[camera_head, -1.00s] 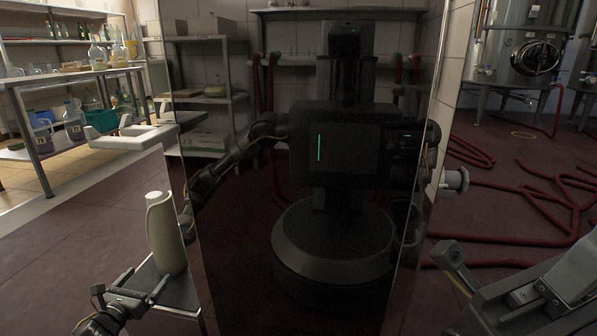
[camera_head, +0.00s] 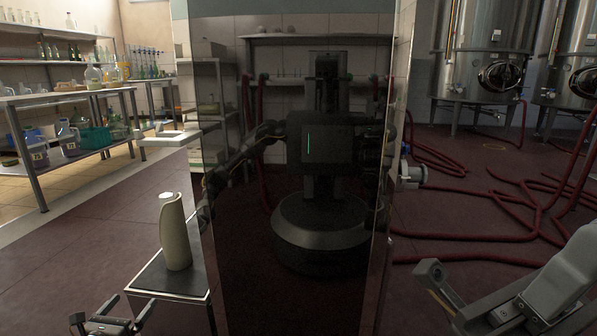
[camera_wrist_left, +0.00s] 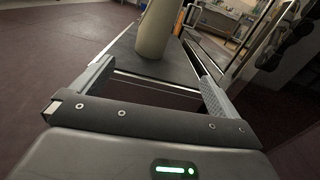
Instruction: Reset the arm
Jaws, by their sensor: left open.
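My left gripper (camera_head: 133,302) is low at the left of the head view, in front of the small black-topped table (camera_head: 160,280). It is open and empty. In the left wrist view its two fingers (camera_wrist_left: 150,72) are spread apart with nothing between them. A cream bottle (camera_head: 175,238) with a white cap stands upright on the table, beyond the fingertips and apart from them. The bottle's lower part also shows in the left wrist view (camera_wrist_left: 155,30), with its top cut off.
A tall dark glossy panel (camera_head: 290,290) ahead reflects my body. Red hoses (camera_head: 470,258) lie across the floor below steel tanks (camera_head: 482,45). A shelf table (camera_head: 75,95) with bottles is at back left. Floor at left is clear.

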